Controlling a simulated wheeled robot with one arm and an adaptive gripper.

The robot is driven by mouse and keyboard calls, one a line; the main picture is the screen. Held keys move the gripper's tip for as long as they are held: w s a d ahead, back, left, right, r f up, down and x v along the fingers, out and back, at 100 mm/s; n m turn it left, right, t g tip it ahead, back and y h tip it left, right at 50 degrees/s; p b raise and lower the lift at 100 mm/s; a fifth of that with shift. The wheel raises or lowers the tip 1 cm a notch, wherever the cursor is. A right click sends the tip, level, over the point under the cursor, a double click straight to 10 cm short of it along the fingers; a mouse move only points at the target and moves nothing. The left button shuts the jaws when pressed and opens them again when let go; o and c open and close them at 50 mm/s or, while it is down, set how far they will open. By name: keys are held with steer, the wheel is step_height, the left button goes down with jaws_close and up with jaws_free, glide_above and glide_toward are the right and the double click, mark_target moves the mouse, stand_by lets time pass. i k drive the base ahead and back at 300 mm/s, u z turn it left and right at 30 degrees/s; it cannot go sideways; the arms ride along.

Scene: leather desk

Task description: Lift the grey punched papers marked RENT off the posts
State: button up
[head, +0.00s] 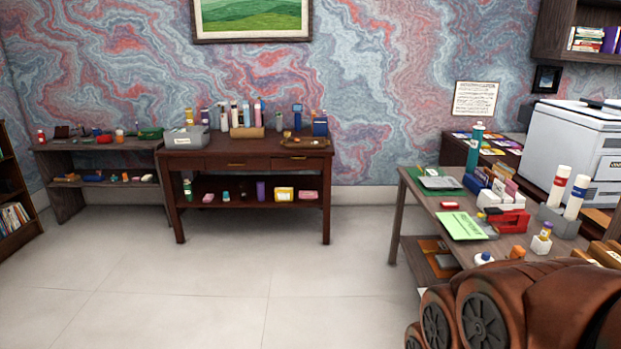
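I cannot make out grey punched papers marked RENT or any posts for certain. A flat grey thing (440,183) lies on a green board at the far left of the right-hand desk (419,197); no lettering on it is readable, so I cannot tell if it is the papers. A bright green sheet (462,225) with print lies near that desk's front left edge, partly over another flat greyish thing. Folded arm links of mine fill the lower right corner and hide part of the desk. My gripper is not in view.
A red tool (508,222), a white holder (500,201) and white tubes (577,197) crowd the right-hand desk. A printer (575,145) stands behind it. A dark desk (245,148) and a low side table (95,146) line the back wall. The middle floor is clear.

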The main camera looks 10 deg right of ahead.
mark_target(433, 181)
steer(key=i, duration=3.8)
steer(key=z, duration=0.3)
